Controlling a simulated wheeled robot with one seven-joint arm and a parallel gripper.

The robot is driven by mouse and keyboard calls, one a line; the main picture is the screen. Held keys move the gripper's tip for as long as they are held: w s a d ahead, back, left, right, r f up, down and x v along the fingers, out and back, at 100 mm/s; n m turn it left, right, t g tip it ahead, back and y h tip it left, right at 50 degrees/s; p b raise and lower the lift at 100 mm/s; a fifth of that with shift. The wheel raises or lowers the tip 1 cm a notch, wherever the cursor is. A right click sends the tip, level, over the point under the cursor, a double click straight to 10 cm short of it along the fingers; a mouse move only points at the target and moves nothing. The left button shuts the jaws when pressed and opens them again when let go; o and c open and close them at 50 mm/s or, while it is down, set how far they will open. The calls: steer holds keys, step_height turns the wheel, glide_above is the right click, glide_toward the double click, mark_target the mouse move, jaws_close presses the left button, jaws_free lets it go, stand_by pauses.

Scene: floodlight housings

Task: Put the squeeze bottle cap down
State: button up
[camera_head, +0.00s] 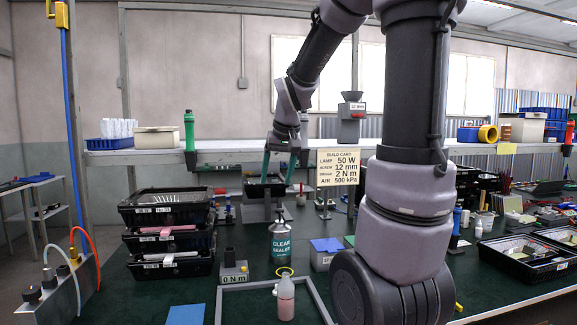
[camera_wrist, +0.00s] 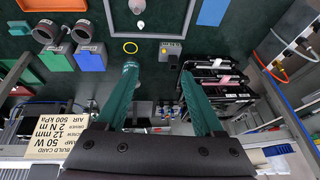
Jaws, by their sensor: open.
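My gripper (camera_head: 279,178) is open, high over the back part of the green table, with its fingers pointing down. In the wrist view its two green fingers (camera_wrist: 158,78) are wide apart with nothing held between them. A pale pink squeeze bottle (camera_head: 286,300) stands upright near the front, inside a grey frame. It also shows at the top of the wrist view (camera_wrist: 138,6). A small white piece (camera_wrist: 140,25) is beside it there; I cannot tell whether it is the cap. A yellow ring (camera_wrist: 130,47) lies nearby.
Stacked black trays (camera_head: 168,262) are left; a grey block (camera_head: 234,272) and blue-topped box (camera_head: 325,246) flank the middle. The grey frame (camera_head: 222,306) and a blue mat (camera_head: 186,315) lie in front.

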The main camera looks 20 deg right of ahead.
steer(key=s+a+r+m+t, duration=0.1)
steer(key=s+a+r, duration=0.1)
steer(key=s, duration=0.6)
steer(key=s+a+r+t+y, duration=0.1)
steer(key=s+a+r, duration=0.1)
steer(key=s, duration=0.7)
steer(key=shift+s+r+m+y, duration=0.3)
steer(key=shift+r+m, duration=0.1)
steer(key=shift+r, duration=0.3)
